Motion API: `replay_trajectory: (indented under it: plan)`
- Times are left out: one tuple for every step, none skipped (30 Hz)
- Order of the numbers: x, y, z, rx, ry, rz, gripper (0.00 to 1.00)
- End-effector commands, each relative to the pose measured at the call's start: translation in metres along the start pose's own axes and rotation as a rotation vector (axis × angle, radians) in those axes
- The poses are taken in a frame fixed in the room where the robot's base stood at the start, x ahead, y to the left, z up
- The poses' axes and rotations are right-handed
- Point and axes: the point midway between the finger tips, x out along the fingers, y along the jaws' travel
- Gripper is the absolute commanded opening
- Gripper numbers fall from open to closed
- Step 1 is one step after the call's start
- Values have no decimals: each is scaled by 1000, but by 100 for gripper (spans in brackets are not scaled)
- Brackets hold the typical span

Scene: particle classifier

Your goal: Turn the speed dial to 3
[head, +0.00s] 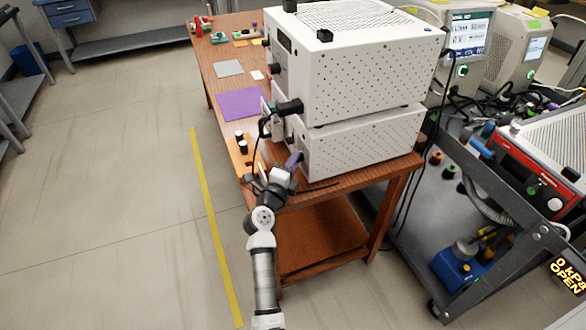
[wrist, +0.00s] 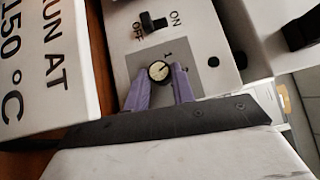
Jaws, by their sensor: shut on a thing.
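The speed dial (wrist: 158,71) is a small round knob with a pale face and dark rim on a grey square plate (wrist: 194,62) in the wrist view. A numeral that looks like 1 shows beside it; other marks are too small or hidden, so I cannot read its setting. My gripper (wrist: 161,79) has its purple fingers on either side of the dial, shut on it. In the head view my gripper (head: 292,160) is at the front of the lower white box (head: 365,145); the dial is hidden there.
An ON/OFF switch (wrist: 152,22) sits beside the dial plate. A white sign with black print (wrist: 45,60) stands close by. The upper white box (head: 360,65) rests above. A black cable (head: 264,125) hangs near my gripper. The floor left of the wooden table (head: 325,250) is clear.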

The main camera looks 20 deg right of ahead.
Motion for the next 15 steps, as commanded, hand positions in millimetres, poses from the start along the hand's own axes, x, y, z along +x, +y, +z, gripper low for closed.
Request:
replay_trajectory:
  plan:
    - [0,8,0,21,-1,-23,2]
    - [0,8,0,31,-1,-35,2]
    - [0,8,0,46,-2,-49,2]
    - [0,7,0,56,-2,-59,2]
    - [0,7,0,64,-2,-67,2]
    - [0,6,0,75,-2,-76,2]
    - [0,5,0,80,-2,-83,2]
    - [0,5,0,85,-2,-87,2]
    - [0,4,0,90,-3,-91,2]
    - [0,4,0,93,-3,-93,2]
    - [0,3,0,94,-3,-95,2]
    - [0,2,0,95,-3,-96,2]
    - [0,2,0,96,-3,-96,2]
    - [0,2,0,96,-4,-96,2]
    - [0,2,0,95,-4,-95,2]
